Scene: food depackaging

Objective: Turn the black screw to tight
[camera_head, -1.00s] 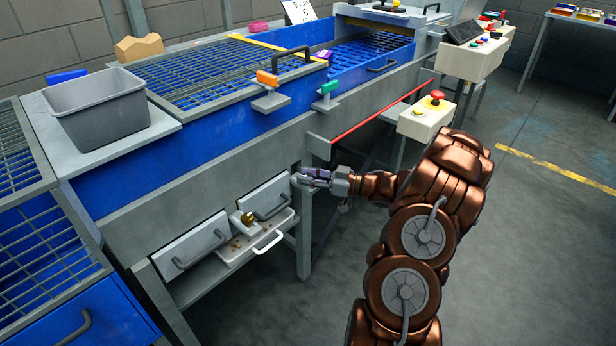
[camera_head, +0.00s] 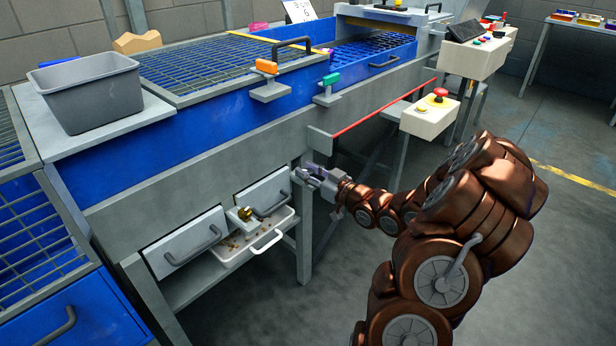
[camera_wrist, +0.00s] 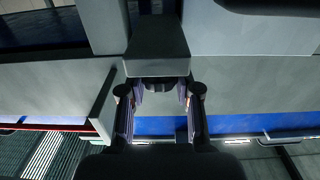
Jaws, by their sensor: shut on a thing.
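In the head view my gripper (camera_head: 307,175) is at the machine's front panel, at the top of a grey leg, right of the drawers. In the wrist view its two fingers (camera_wrist: 160,92) stand apart with a small dark part (camera_wrist: 160,84) between their tips. I take this part to be the black screw; it sits under a grey block (camera_wrist: 157,45) and the fingers are shut on it. In the head view the screw is hidden by the gripper, and how tight it is cannot be told.
A red bar (camera_head: 385,108) and a red-button box (camera_head: 430,115) are to the upper right. A grey bin (camera_head: 90,95) stands far left. The floor at right is open.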

